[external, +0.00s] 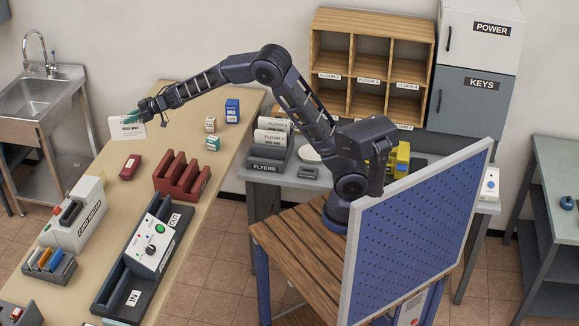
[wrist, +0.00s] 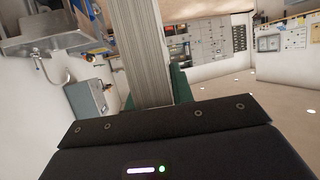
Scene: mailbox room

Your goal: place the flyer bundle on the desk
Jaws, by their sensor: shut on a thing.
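My gripper (external: 143,113) is over the far-left edge of the long beige desk (external: 195,105) in the external view. It is shut on the flyer bundle (external: 124,131), a white block with small dark print on its face. In the wrist view the bundle (wrist: 140,50) shows edge-on as a stack of thin grey-white sheets standing upright, with part of a green finger (wrist: 182,86) behind it. The bundle appears raised off the desktop; its exact height is hard to tell. Its lower end is hidden behind my gripper body in the wrist view.
On the desk are a dark red stapler-like item (external: 130,167), a red rack (external: 182,178), small boxes (external: 212,143), a blue box (external: 232,110) and a card machine (external: 75,215). A FLYERS tray (external: 265,165) stands on the grey counter. The desk's far end has bare room.

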